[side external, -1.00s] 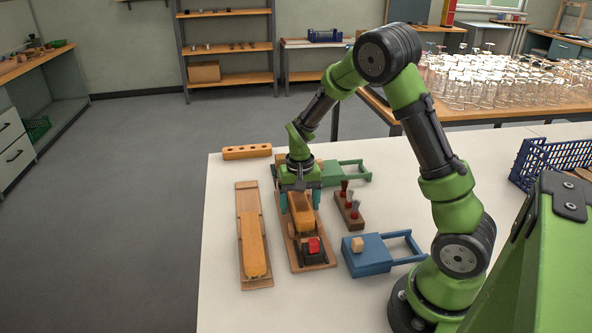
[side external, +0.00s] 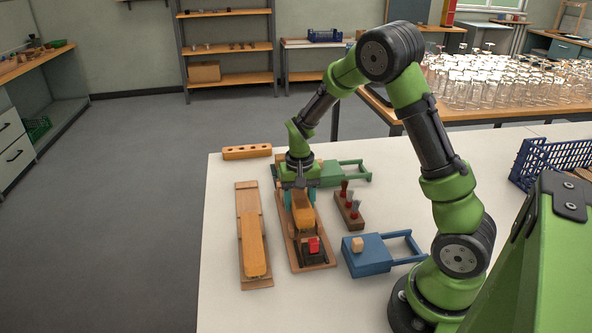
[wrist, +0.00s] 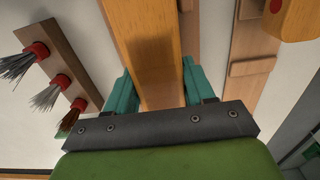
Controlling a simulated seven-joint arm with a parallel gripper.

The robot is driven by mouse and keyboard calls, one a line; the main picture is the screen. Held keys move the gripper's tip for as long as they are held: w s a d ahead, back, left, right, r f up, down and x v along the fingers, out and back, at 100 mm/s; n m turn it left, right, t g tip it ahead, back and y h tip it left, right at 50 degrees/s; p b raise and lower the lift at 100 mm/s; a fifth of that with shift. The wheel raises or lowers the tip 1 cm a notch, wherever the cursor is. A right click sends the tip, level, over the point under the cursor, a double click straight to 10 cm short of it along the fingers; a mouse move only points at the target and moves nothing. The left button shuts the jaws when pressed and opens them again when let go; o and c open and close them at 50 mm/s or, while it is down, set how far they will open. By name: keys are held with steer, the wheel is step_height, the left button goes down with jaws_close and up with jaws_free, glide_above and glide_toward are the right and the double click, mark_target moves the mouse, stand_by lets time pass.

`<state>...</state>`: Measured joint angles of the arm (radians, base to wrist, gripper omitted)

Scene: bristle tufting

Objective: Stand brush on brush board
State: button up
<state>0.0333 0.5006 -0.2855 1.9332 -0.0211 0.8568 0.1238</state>
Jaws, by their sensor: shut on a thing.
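My gripper (side external: 301,200) is shut on an orange wooden brush (side external: 302,222), which lies along a long brown board (side external: 281,205) with a dark clamp and red knob (side external: 313,246) at its near end. In the wrist view teal fingers flank the brush (wrist: 147,45), one on each side. A second orange brush (side external: 254,245) lies on another brown board (side external: 246,198) to the left. Which board is the brush board I cannot tell. The brush's underside is hidden.
A rack (side external: 348,212) with several bristle tufts stands right of the gripper. A blue box (side external: 367,262) with a wooden knob and a green box (side external: 330,177) lie to the right. An orange block with holes (side external: 246,152) is at the back left. Table is clear at front.

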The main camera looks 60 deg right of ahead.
mark_target(299, 197)
step_height(299, 197, up, 8)
steer(key=shift+f, duration=0.1)
steer(key=w+a, duration=0.2)
steer(key=w, duration=1.4)
steer(key=shift+w+f, duration=0.15)
steer(key=shift+f, duration=2.8)
steer(key=shift+f, duration=0.15)
steer(key=shift+f, duration=0.9)
steer(key=shift+f, duration=0.4)
steer(key=o, duration=1.6)
